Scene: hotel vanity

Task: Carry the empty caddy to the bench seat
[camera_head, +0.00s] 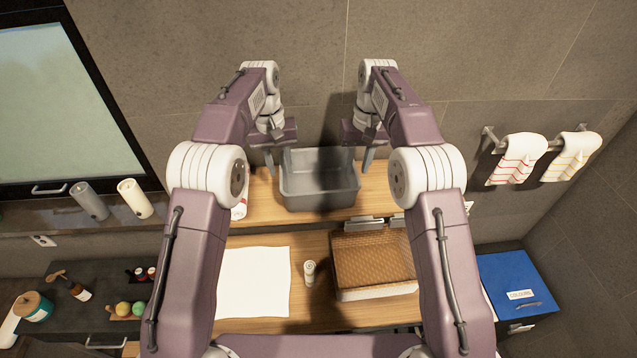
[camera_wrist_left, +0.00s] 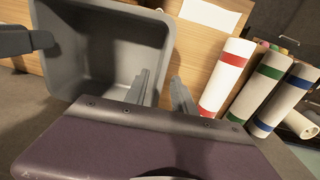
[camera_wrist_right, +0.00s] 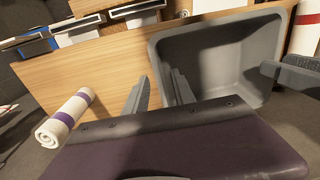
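The caddy is a grey rectangular open-topped tub (camera_head: 320,195) on the raised wooden shelf by the wall. Its inside looks empty in both wrist views (camera_wrist_left: 105,55) (camera_wrist_right: 222,60). My left gripper (camera_head: 279,165) is at its left end, fingers apart, one over the inside of the tub and one outside the end wall. My right gripper (camera_head: 359,162) is at the right end in the same way, fingers apart around the wall. I see no clear grip on the rim. I cannot make out a bench seat in these views.
Below are a white sheet (camera_head: 252,282), a small jar (camera_head: 309,270), a woven-topped basket (camera_head: 372,260) and a blue box (camera_head: 515,285).

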